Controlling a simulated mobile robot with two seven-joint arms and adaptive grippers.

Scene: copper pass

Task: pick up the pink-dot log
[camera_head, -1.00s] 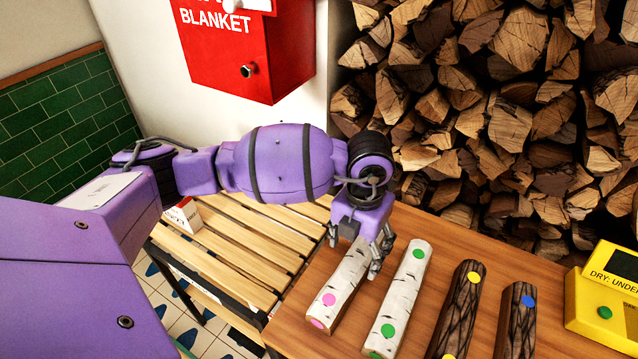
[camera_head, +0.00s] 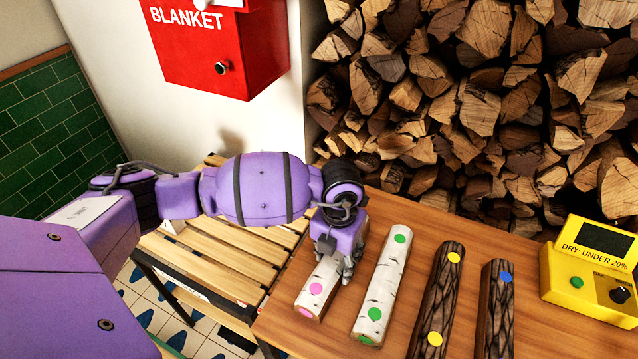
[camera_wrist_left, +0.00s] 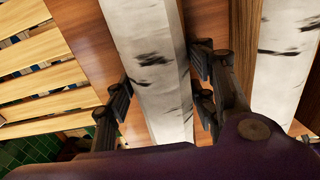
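The pink-dot log (camera_head: 321,279) is a white birch log with pink dots on its side and near end. It lies on the wooden table at the left of a row of logs. My left gripper (camera_head: 338,264) is over its far part and hides that part in the head view. In the left wrist view, the fingers of the left gripper (camera_wrist_left: 163,98) stand open on either side of the white log (camera_wrist_left: 155,65). The fingers are close to its sides; I cannot tell whether they touch. My right gripper is not in view.
A green-dot birch log (camera_head: 384,283) lies close to the right, followed by dark logs with yellow (camera_head: 440,300) and blue dots (camera_head: 495,310). A yellow meter (camera_head: 590,270) sits at the right. A slatted bench (camera_head: 235,250) adjoins the left; stacked firewood (camera_head: 470,100) rises behind.

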